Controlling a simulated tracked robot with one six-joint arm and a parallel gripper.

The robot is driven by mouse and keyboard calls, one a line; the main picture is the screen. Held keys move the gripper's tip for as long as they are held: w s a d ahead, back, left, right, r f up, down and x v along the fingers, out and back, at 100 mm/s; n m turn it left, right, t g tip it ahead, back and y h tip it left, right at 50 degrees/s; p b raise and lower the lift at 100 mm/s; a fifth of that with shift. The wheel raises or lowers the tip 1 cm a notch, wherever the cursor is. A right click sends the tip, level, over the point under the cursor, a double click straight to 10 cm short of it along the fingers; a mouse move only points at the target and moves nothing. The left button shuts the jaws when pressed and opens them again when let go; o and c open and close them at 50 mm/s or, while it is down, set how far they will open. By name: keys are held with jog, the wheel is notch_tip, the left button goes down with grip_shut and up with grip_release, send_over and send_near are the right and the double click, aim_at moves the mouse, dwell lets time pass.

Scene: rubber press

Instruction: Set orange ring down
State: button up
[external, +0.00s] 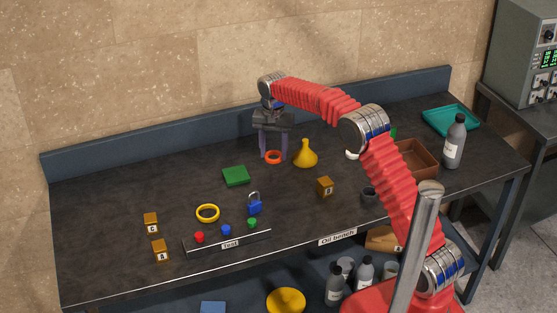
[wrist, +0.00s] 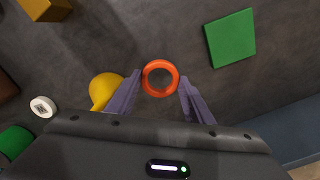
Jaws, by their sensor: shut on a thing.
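The orange ring (external: 273,157) is between the fingertips of my gripper (external: 273,158), toward the back of the dark bench. In the wrist view the ring (wrist: 146,77) sits flat-side up between the two purple-grey fingers (wrist: 160,84). My gripper is shut on the ring. The ring is at or very near the bench top; I cannot tell whether it touches the surface.
A yellow funnel (external: 305,154) stands close to the right of the ring. A green square (external: 236,176) lies to its left. A blue padlock (external: 255,204), a yellow ring (external: 207,213) and wooden block B (external: 325,187) are nearer the front. Bare bench surrounds the ring's front side.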

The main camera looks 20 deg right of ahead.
aim_at(274, 168)
jog(key=shift+f, duration=0.1)
jog(key=shift+f, duration=1.8)
jog(key=o, duration=1)
jog(key=shift+r, duration=6.05)
